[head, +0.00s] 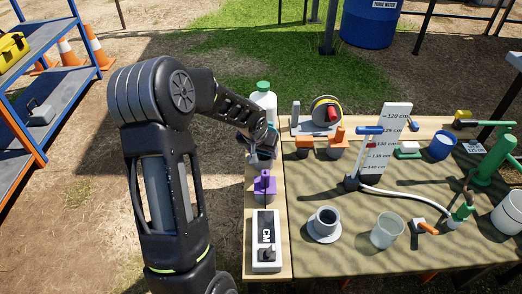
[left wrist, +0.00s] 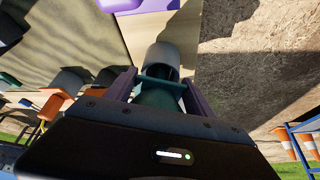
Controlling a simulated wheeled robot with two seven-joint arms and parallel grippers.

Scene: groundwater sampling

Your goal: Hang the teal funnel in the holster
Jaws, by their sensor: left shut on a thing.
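My left gripper (head: 264,150) is over the wooden strip at the table's left edge, just in front of the white jug. In the left wrist view its two fingers are shut on the teal funnel (left wrist: 160,96). A grey cylindrical piece (left wrist: 163,61) shows directly beyond the teal part; I cannot tell whether it is the holster or part of the funnel. In the head view the gripper hides most of the funnel, with only a little teal showing. My right gripper is not in view.
The white jug (head: 264,97) with a green cap stands behind the gripper. A purple piece (head: 264,187) and a CM meter (head: 266,240) stand nearer on the wooden strip. A grey flanged cup (head: 324,222) and a clear beaker (head: 387,231) stand to the right.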

